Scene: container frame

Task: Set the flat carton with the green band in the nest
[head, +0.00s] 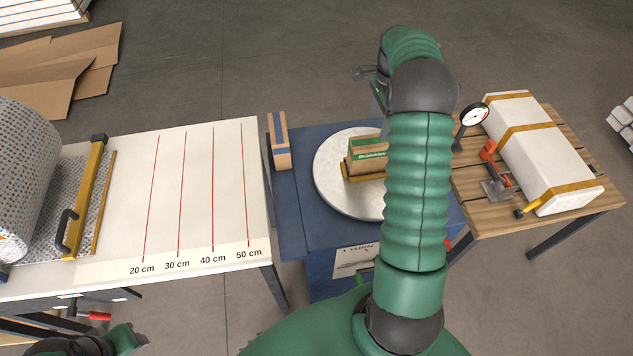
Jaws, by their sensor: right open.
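A cardboard carton with a green band (367,153) stands at the yellow nest (350,176) on a round grey turntable (330,188). My right arm hides the right part of the carton, nest and turntable, so I cannot tell how fully the carton is seated. My right gripper (369,80) is open beyond the turntable, above and apart from the carton in the picture, and partly hidden by its own wrist. My left gripper is not in view; only part of my left arm shows at the lower left edge.
A carton with a blue band (279,142) stands at the left of the blue turntable stand (295,225). A white table with red length marks (205,170) holds a roll at left. A wooden table (480,215) at right bears a white strapped package (535,150), gauge and clamp.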

